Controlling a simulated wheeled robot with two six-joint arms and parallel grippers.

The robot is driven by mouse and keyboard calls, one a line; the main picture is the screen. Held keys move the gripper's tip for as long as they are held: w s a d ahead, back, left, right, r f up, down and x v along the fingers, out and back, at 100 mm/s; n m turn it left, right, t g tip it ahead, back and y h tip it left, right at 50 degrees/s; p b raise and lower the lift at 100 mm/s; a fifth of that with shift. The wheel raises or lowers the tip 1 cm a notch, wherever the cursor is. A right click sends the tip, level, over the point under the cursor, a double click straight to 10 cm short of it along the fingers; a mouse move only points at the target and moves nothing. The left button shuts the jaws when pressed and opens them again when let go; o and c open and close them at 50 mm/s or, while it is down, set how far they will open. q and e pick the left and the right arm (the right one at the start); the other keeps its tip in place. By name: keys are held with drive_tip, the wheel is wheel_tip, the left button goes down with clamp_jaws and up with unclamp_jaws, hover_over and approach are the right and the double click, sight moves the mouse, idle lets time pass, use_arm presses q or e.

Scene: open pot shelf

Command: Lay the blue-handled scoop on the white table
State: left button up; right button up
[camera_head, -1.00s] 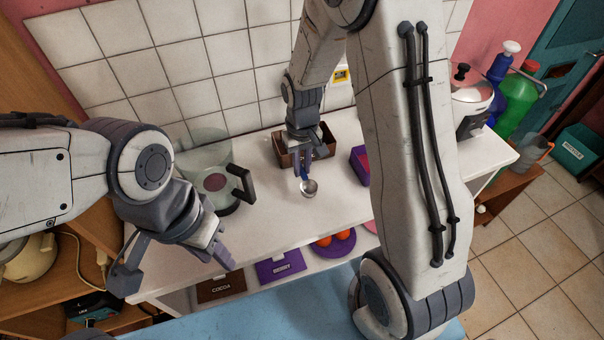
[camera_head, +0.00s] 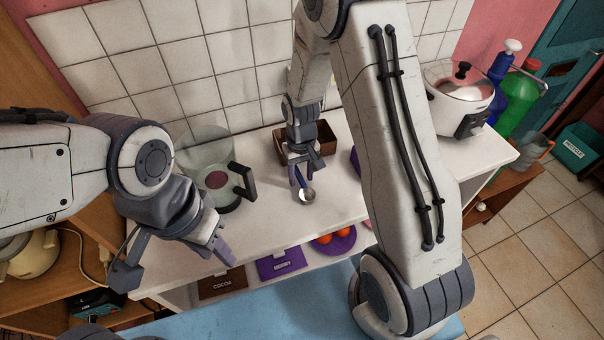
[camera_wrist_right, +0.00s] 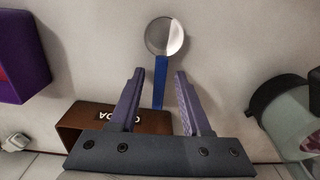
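The scoop, with a round metal bowl (camera_head: 307,195) and a blue handle (camera_wrist_right: 160,82), appears to rest on the white table (camera_head: 270,222) in front of a brown box. My right gripper (camera_head: 302,180) is over the handle. In the right wrist view my right gripper (camera_wrist_right: 156,80) is open, with a finger on each side of the handle and a gap at both. The bowl lies beyond the fingertips. My left gripper (camera_head: 219,254) hangs at the table's front left edge, empty, with its fingers seeming apart.
The brown box (camera_head: 324,139), labelled in the wrist view (camera_wrist_right: 145,119), stands behind the scoop. A clear jug (camera_head: 203,165) with a black handle stands left, a white cooker (camera_head: 461,95) right. Labelled bins (camera_head: 281,262) sit below. Bare tabletop surrounds the scoop.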

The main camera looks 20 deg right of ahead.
sight(301, 179)
wheel_tip(301, 179, up, 11)
drive_tip(key=s+a+r+n, duration=0.3)
drive_tip(key=s+a+r, duration=0.2)
drive_tip(key=s+a, duration=0.3)
drive_tip(key=s+a+n, duration=0.2)
drive_tip(key=s, duration=0.5)
drive_tip(key=s+a+r+n+y, duration=0.1)
drive_tip(key=s+a+n, duration=0.1)
drive_tip(key=s, duration=0.5)
drive_tip(key=shift+s+r+b, duration=0.3)
drive_tip(key=shift+s+b, duration=0.1)
drive_tip(key=shift+b, duration=0.05)
